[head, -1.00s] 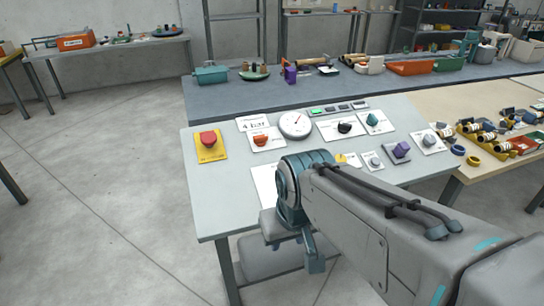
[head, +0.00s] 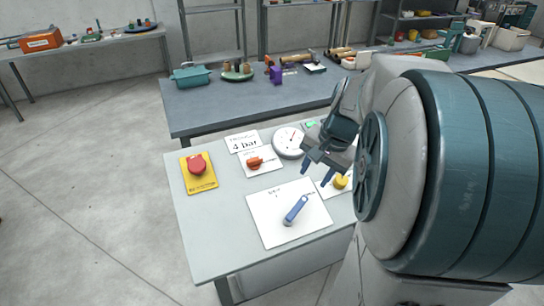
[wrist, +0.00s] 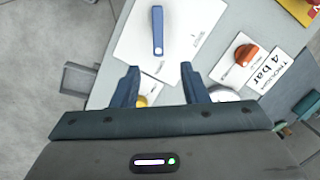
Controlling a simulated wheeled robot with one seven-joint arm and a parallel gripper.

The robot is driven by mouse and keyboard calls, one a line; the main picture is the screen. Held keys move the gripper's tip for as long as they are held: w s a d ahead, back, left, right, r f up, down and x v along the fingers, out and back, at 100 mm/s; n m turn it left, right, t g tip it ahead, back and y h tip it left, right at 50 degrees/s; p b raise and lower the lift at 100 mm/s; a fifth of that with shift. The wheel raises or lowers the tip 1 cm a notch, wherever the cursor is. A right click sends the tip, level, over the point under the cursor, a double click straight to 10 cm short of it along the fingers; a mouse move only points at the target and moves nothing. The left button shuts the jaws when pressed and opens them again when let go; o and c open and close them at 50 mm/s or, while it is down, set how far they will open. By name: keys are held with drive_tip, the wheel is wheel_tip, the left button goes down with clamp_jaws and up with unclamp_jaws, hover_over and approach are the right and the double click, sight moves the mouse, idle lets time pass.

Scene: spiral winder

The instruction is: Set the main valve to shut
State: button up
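A blue lever (head: 295,211) sits on a white plate (head: 265,222) near the front of the panel. In the head view it slants from its lower left end up to the right. Two small labels are printed on the plate, too small to read surely. In the wrist view the blue lever (wrist: 158,30) lies ahead of the fingers, roughly in line with the gap between them. My gripper (head: 318,174) hangs above the panel, behind and to the right of the lever, apart from it. Its two fingers (wrist: 160,74) are spread and empty.
A red mushroom button (head: 197,165) on a yellow plate is at the left. An orange-red knob (head: 254,163), a "4 bar" card (head: 243,142) and a round gauge (head: 289,141) are behind the lever. A yellow knob (head: 341,182) is right of it. My arm hides the panel's right side.

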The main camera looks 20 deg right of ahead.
sight(302, 201)
drive_tip(key=shift+m, duration=0.4)
drive_tip(key=x, duration=0.9)
drive_tip(key=d+x, duration=0.1)
drive_tip(key=x, duration=0.3)
drive_tip(key=shift+w+f, duration=0.2)
drive_tip(key=shift+f, duration=0.15)
clamp_jaws()
